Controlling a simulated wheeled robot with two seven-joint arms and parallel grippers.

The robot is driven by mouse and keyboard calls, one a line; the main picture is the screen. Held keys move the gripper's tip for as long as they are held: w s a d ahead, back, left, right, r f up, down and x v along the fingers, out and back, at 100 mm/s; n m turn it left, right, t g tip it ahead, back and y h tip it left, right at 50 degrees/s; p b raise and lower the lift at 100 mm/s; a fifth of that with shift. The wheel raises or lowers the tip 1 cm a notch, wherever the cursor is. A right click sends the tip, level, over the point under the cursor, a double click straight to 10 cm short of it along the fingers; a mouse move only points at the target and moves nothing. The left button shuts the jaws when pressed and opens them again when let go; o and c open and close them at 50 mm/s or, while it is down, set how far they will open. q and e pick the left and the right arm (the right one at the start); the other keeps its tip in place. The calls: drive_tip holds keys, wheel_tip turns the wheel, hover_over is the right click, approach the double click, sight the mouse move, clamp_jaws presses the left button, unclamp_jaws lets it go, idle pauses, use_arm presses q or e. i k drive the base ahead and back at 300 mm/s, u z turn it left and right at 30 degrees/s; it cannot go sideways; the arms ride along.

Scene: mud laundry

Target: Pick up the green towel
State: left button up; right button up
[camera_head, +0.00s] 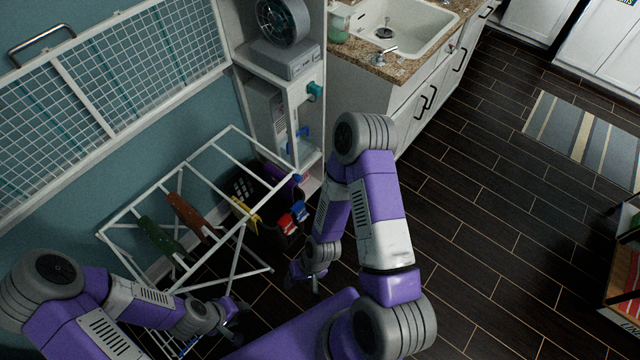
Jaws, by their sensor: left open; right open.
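The green towel (160,236) hangs over a bar at the left part of the white drying rack (118,226), dark green and narrow. A reddish-brown towel (188,214) hangs just right of it, and a yellow cloth (246,215) hangs further right. My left gripper (234,312) is low in the picture, to the right of and below the green towel and apart from it. It is open, with no object seen in it. My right gripper (303,282) is open, right of the rack, over the dark floor and away from the towel. The fingers are small and partly hidden by my arms.
A dark basket (243,186) and red and blue items (292,216) stand behind the rack. A white shelf unit (309,110) and sink counter (372,66) are beyond. A wall grid rack (150,80) is at left. Floor at right (500,200) is clear.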

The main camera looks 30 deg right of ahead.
sight(160, 238)
drive_tip(key=z, duration=1)
drive_tip(key=k, duration=1.1)
drive_tip(key=u, duration=1.2)
drive_tip(key=i, duration=0.5)
